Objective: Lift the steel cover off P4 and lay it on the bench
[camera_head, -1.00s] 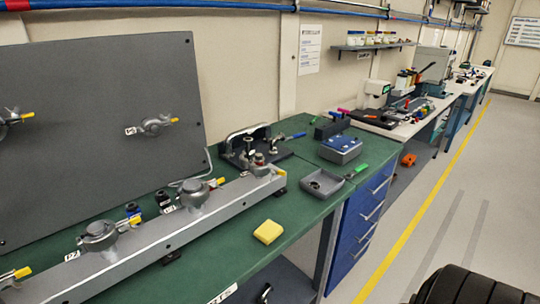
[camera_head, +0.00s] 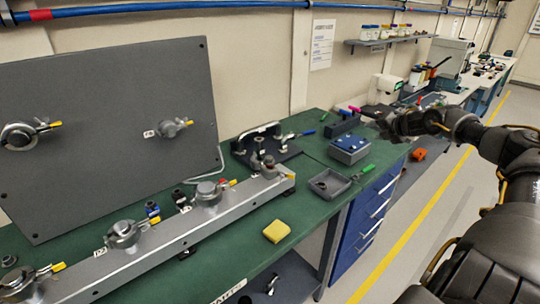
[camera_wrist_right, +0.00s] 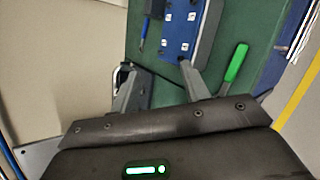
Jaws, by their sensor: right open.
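A long grey steel rail (camera_head: 165,245) on the green bench (camera_head: 125,205) carries several round steel fittings with clamps, including a near one (camera_head: 122,233) and a middle one (camera_head: 208,193). A smaller fitting (camera_head: 267,169) stands at its far end. My right gripper (camera_head: 388,124) is at the right, over the bench's far end and apart from the rail. In the right wrist view its fingers (camera_wrist_right: 158,84) are apart, with nothing between them. My left gripper is not in view.
A dark panel (camera_head: 105,90) with two clamped fittings stands behind the rail. A blue-topped box (camera_head: 350,147), a grey tray (camera_head: 328,184), a green-handled tool (camera_head: 364,171) and a yellow block (camera_head: 276,231) lie on the bench. Bare green bench lies around the yellow block.

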